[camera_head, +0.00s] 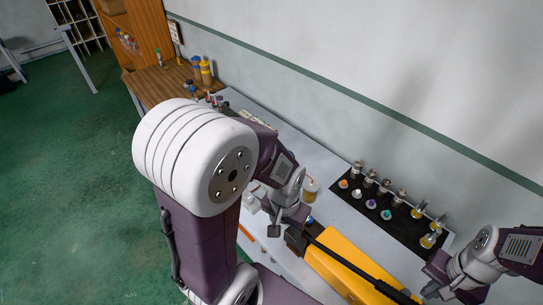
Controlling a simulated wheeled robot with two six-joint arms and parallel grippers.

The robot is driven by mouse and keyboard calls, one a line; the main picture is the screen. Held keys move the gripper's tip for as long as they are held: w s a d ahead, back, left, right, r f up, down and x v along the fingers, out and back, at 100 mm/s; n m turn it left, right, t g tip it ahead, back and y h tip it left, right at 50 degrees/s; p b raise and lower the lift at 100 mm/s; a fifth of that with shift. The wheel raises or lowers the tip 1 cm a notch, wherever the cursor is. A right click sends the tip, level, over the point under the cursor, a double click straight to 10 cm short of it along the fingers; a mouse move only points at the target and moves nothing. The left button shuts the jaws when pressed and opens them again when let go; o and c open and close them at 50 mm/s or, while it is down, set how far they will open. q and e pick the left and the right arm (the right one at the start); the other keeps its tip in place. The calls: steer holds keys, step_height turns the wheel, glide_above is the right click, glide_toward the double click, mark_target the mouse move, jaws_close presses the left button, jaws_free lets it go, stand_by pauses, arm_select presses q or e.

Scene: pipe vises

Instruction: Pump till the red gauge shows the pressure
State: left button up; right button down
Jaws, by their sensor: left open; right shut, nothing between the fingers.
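A yellow unit (338,270) lies on the grey bench at the lower middle, with a long black bar (345,262) running across it; it looks like the pump and its handle. My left gripper (284,232) is open, just left of the bar's upper end, with no thing visible between its fingers. My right gripper (430,291) is shut and empty, near the bar's lower right end; I cannot tell whether it touches the bar. I cannot make out a red gauge. My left arm hides part of the bench.
A black mat (398,225) holds several metal fittings and coloured caps on the right of the bench (330,167). A small container (311,188) stands near my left gripper. A wooden table (160,83) with yellow and blue bottles is at the back. The wall borders the bench.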

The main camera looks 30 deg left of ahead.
steer(key=a, duration=0.1)
steer(key=b, duration=0.5)
glide_above(411, 303)
steer(key=f, duration=0.5)
steer(key=shift+d+f, duration=0.15)
steer(key=shift+d, duration=0.05)
steer(key=shift+a+f+b, duration=0.25)
steer(key=shift+f+b, duration=0.6)
steer(key=shift+f, duration=0.05)
steer(key=shift+a+f, duration=0.15)
steer(key=shift+a, duration=0.2)
steer(key=shift+d, duration=0.4)
steer(key=shift+a+r+p, duration=0.15)
steer(key=shift+r+p, duration=0.15)
steer(key=shift+p, duration=0.05)
steer(key=shift+w+a+f, duration=0.1)
steer(key=shift+f, duration=0.05)
arm_select(q)
step_height(411, 303, down, 6)
steer(key=shift+a+f, duration=0.2)
steer(key=shift+f, duration=0.05)
arm_select(e)
steer(key=shift+a, duration=0.1)
